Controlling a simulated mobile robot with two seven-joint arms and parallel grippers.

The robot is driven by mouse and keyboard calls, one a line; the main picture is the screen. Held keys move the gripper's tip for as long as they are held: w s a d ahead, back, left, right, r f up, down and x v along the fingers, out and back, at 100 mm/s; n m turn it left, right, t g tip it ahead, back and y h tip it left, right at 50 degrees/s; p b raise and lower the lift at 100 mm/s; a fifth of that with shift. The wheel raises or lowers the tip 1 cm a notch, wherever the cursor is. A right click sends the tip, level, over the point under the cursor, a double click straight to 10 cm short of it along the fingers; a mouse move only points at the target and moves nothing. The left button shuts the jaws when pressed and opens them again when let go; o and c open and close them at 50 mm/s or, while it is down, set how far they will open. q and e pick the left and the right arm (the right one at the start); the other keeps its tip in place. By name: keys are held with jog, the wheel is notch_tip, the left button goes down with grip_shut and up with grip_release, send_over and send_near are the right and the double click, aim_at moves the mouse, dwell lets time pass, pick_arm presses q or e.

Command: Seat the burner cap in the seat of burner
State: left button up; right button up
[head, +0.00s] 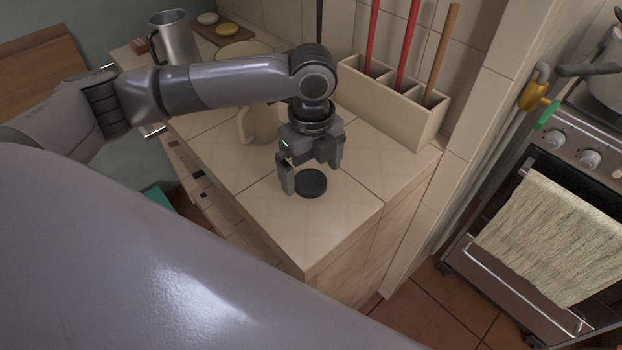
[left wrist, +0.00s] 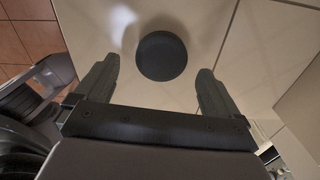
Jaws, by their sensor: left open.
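The burner cap (head: 311,183) is a flat black disc lying on the tiled counter near its front corner. In the left wrist view the cap (left wrist: 161,56) lies ahead of and between the two fingers, with a gap on each side. My left gripper (head: 311,178) is open and empty, pointing down just above the cap. Its fingers also show in the left wrist view (left wrist: 157,85). The stove (head: 560,160) stands at the right; the burner seat cannot be made out. My right gripper is not in view.
A beige mug (head: 258,124) stands just behind my left gripper. A cream holder (head: 385,100) with red and wooden handles stands along the wall. A metal pitcher (head: 175,40) is at the back left. A towel (head: 555,235) hangs on the stove front. A wall edge separates counter and stove.

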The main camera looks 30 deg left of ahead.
aim_at(312, 181)
pick_arm(q)
jog(key=shift+f, duration=1.1)
jog(key=c, duration=1.2)
notch_tip(312, 181, up, 20)
jog(key=shift+p, duration=0.45)
